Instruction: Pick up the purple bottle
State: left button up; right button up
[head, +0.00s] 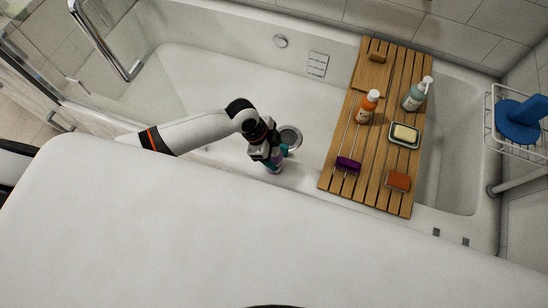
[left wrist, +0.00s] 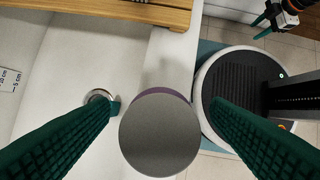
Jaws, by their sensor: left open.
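The purple bottle (head: 275,170) stands on the near rim of the bathtub, partly hidden under my left gripper (head: 275,154) in the head view. In the left wrist view I look down on its round grey top (left wrist: 160,135), with a purple edge (left wrist: 158,92) showing beyond it. The green fingers of my left gripper (left wrist: 163,105) are spread, one on each side of the bottle, with visible gaps. My right gripper (left wrist: 270,22) shows at the top right of the left wrist view, away from the bottle; its jaw opening is unclear.
A wooden bath board (head: 339,150) spans the tub on the right. It holds an orange bottle (head: 367,108), a pale green pump bottle (head: 416,95), a soap dish (head: 390,138), a purple brush (head: 348,165) and an orange-brown block (head: 398,181). A drain (head: 291,136) lies beyond the bottle.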

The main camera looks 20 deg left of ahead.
pick_arm(q)
jog(key=c, duration=1.5)
jog(key=shift+r, duration=0.1)
